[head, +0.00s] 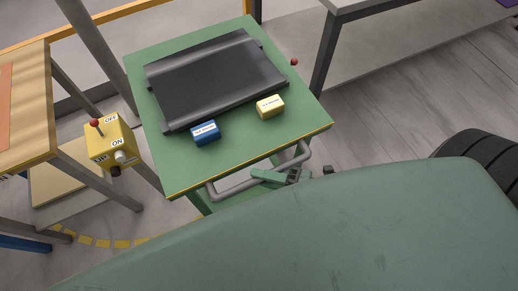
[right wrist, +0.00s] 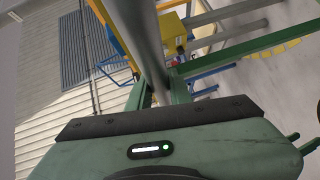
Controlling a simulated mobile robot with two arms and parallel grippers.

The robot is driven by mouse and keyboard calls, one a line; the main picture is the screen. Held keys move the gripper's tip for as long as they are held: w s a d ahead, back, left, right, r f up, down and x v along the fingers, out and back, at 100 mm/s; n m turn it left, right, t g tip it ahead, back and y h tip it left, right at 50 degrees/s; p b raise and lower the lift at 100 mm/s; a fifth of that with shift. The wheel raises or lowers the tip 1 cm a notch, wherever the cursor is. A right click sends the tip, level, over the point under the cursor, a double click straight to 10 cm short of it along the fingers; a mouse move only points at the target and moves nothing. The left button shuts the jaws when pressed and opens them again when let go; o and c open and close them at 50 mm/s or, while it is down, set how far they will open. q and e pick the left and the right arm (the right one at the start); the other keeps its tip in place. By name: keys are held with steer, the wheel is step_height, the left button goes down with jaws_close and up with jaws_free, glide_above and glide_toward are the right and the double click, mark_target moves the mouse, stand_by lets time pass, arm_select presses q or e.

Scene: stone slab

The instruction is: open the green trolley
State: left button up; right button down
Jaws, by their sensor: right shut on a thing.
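The green trolley (head: 225,155) stands in the middle of the head view. A grey bar handle (head: 232,190) runs along its near edge, below the yellow-edged top. My right gripper (head: 291,176) is at the right part of this handle and is shut on it. In the right wrist view the grey handle (right wrist: 144,38) passes close in front of the gripper's dark edge. The inside of the trolley is hidden under its top. My left gripper is in neither view.
A black tray (head: 215,80), a blue box (head: 205,133) and a yellow box (head: 270,106) are on the trolley top. A yellow switch box (head: 108,140) and wooden table (head: 28,110) stand left. A grey bench (head: 400,60) stands right. My green body part fills the bottom.

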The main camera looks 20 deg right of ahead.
steer(key=shift+s, duration=0.25)
steer(key=c, duration=1.3)
jaws_free()
steer(key=v, duration=0.7)
steer(key=shift+s+d+b, duration=0.3)
steer(key=shift+b, duration=0.15)
